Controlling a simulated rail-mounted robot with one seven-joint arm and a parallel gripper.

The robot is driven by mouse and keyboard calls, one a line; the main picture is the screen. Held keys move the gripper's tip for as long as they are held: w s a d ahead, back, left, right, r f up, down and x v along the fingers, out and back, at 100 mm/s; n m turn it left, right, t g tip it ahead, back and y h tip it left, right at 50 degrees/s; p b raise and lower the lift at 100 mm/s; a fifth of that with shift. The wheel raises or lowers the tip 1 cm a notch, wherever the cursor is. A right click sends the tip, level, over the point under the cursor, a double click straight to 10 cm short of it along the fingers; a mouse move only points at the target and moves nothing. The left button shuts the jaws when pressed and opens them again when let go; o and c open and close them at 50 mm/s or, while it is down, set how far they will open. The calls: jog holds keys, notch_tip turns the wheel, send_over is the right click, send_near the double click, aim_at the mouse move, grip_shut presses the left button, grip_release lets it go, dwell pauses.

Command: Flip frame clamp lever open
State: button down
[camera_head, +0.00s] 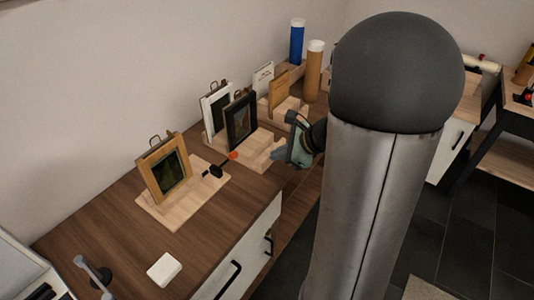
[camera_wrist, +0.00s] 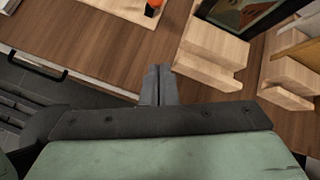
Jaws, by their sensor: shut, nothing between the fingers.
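A gold picture frame (camera_head: 163,168) stands on a light wooden base board (camera_head: 180,210) in the head view. A black clamp (camera_head: 214,171) sits at the right end of that board, and its lever ends in an orange tip (camera_head: 233,155) pointing right. In the head view my gripper (camera_head: 276,156) is right of the orange tip.
A black frame (camera_head: 240,121) and a white frame stand in a wooden holder behind. Blue (camera_head: 297,42) and orange cylinders stand farther back. The table front is mostly clear, with a white block (camera_head: 164,269).

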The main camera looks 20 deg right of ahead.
aim_at(226, 161)
jog(key=w+a+f+p, duration=0.1)
jog(key=w+a+f, duration=0.3)
jog(key=w+a, duration=0.2)
jog(key=shift+a, duration=0.6)
jog(key=shift+w+r, duration=0.1)
